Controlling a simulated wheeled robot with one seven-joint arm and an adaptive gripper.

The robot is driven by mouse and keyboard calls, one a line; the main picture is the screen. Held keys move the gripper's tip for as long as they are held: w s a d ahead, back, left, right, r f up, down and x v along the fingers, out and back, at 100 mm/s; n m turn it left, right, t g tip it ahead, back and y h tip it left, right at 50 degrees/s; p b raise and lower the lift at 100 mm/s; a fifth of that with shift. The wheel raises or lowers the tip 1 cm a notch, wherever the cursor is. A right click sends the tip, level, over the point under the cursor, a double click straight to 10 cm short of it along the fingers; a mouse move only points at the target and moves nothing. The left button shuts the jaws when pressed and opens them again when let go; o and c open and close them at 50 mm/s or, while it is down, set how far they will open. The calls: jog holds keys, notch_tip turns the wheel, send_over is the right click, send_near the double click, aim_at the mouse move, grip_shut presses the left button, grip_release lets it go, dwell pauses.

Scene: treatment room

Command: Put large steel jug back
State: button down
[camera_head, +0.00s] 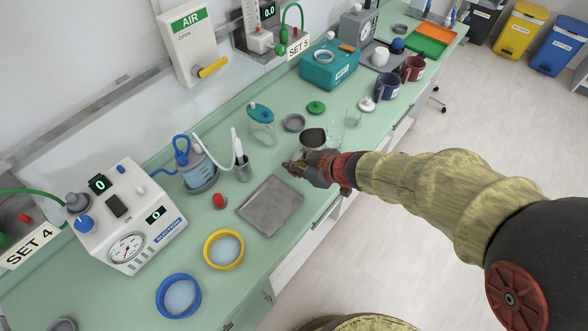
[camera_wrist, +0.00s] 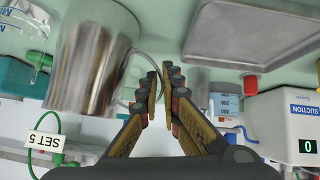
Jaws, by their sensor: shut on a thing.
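The large steel jug (camera_wrist: 92,62) is shiny and fills the upper left of the wrist view, which looks upside down. My gripper (camera_wrist: 161,88) is shut on the jug's handle, with a finger on each side of it. In the head view the jug (camera_head: 313,138) shows its dark open mouth just behind my gripper (camera_head: 294,167), and its lower body is partly hidden. I cannot tell whether its base touches the counter.
A flat steel tray (camera_head: 270,205) lies left of my gripper on the green counter (camera_head: 215,282). A grey ring (camera_head: 294,123), a green lid (camera_head: 316,107), clear glassware (camera_head: 353,115) and mugs (camera_head: 387,86) stand beyond the jug. A suction unit (camera_head: 125,220) stands at left.

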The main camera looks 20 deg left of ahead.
jog(key=c, duration=2)
grip_release()
jog(key=shift+d, duration=0.1)
jog(key=p+v, duration=0.6)
jog(key=v, duration=0.6)
